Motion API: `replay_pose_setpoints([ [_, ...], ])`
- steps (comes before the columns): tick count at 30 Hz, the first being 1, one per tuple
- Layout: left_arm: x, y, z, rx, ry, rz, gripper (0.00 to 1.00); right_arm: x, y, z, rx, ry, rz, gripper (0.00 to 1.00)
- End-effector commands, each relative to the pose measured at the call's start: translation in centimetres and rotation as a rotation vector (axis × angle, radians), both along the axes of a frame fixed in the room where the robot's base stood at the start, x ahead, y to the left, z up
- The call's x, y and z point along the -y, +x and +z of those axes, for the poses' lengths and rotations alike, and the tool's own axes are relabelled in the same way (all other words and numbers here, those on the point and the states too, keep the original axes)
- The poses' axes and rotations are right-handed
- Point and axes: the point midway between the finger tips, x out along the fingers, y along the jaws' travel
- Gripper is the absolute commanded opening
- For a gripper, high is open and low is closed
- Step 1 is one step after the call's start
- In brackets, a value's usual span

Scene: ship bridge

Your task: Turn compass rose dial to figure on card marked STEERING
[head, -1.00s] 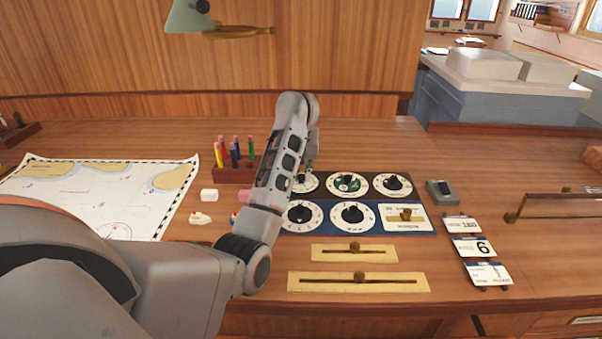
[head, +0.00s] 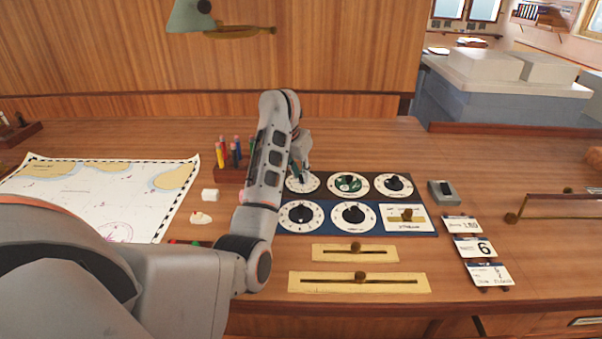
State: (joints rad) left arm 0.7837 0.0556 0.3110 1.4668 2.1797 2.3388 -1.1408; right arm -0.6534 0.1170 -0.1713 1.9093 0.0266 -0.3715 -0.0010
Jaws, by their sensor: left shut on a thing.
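Several round white dials with black knobs sit on a dark panel. The upper-left dial (head: 307,187) is at my left gripper (head: 299,177), which points down and is shut on its knob; the fingers and wrist hide most of the knob. The upper-middle dial (head: 348,184) has a green centre. The upper-right dial (head: 393,185), lower-left dial (head: 300,216) and lower-middle dial (head: 353,216) are free. I cannot tell which face is a compass rose. Three cards, a top card (head: 460,225), middle card (head: 473,248) reading 6 and bottom card (head: 489,275), lie at right; their headings are too small to read.
Two brass slider plates, a short one (head: 330,253) and a long one (head: 320,283), lie in front of the panel. A grey switch box (head: 443,193) and brass rail (head: 560,207) stand at right.

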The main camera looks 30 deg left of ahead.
Motion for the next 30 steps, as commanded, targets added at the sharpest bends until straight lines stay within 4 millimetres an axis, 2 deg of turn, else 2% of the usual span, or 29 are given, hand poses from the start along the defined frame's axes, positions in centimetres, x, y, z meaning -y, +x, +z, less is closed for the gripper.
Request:
replay_pose_setpoints([
  [9,-0.17,0.03,0.07,0.001,0.001,-0.096,0.0,-0.13,-0.05,-0.01,-0.001,0.004,-0.002,0.4],
  [22,-0.18,0.03,0.08,0.001,0.002,-0.105,0.0,0.13,-0.12,-0.07,-0.002,-0.004,0.005,0.4],
  [23,-0.18,0.03,0.08,0.001,0.002,-0.105,0.24,0.17,-0.13,-0.08,-0.001,-0.006,0.006,0.4],
  [24,-0.18,0.03,0.08,0.001,0.001,-0.105,0.33,0.21,-0.13,-0.08,-0.002,-0.007,0.007,0.4],
  [30,-0.17,0.01,0.04,0.0,0.001,-0.105,0.33,0.24,-0.14,-0.09,-0.002,-0.008,0.007,0.4],
])
